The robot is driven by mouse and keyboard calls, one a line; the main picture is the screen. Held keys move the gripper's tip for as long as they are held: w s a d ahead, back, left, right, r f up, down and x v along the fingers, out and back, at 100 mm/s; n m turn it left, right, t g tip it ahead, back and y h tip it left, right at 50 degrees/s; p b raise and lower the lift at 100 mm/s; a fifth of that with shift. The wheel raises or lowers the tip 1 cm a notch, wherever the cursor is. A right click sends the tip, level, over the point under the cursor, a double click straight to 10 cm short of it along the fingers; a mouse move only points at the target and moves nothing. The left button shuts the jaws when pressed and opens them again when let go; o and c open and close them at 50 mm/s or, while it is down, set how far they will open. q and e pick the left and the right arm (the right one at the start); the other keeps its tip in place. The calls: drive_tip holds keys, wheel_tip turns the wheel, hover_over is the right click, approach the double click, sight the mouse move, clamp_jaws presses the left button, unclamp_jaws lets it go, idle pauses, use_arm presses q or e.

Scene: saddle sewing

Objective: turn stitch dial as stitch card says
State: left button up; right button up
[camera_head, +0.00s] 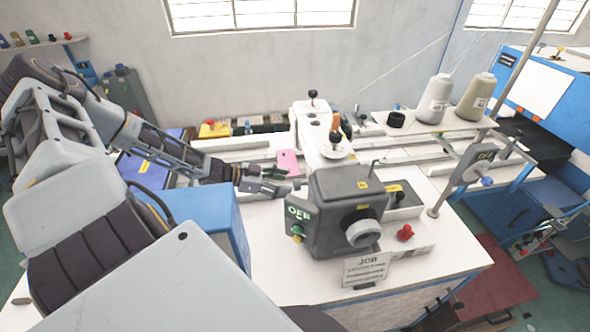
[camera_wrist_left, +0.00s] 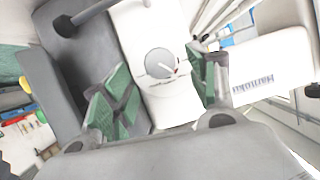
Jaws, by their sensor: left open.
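The white sewing machine (camera_head: 308,128) stands on the light work table. In the left wrist view, a round grey stitch dial (camera_wrist_left: 160,63) with a red pointer sits on the machine's white face, and small marks surround it. My left gripper (camera_head: 270,182) is open and empty, pointing right beside the machine. In the wrist view its green-padded fingers (camera_wrist_left: 160,92) stand on either side of the dial, apart from it. A card headed JOB (camera_head: 367,268) stands at the table's front; its smaller lines are too small to read. My right gripper is not in view.
A dark grey box (camera_head: 338,195) with a pale knob and a lit OFF sign stands right of my gripper. A red knob (camera_head: 405,233) and thread cones (camera_head: 436,98) are further right. A pink piece (camera_head: 288,162) lies just behind the gripper.

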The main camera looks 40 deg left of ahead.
sight(295, 185)
use_arm(q)
drive_tip(key=shift+x, duration=2.55)
drive_tip(key=c, duration=1)
drive_tip(key=shift+c, duration=0.2)
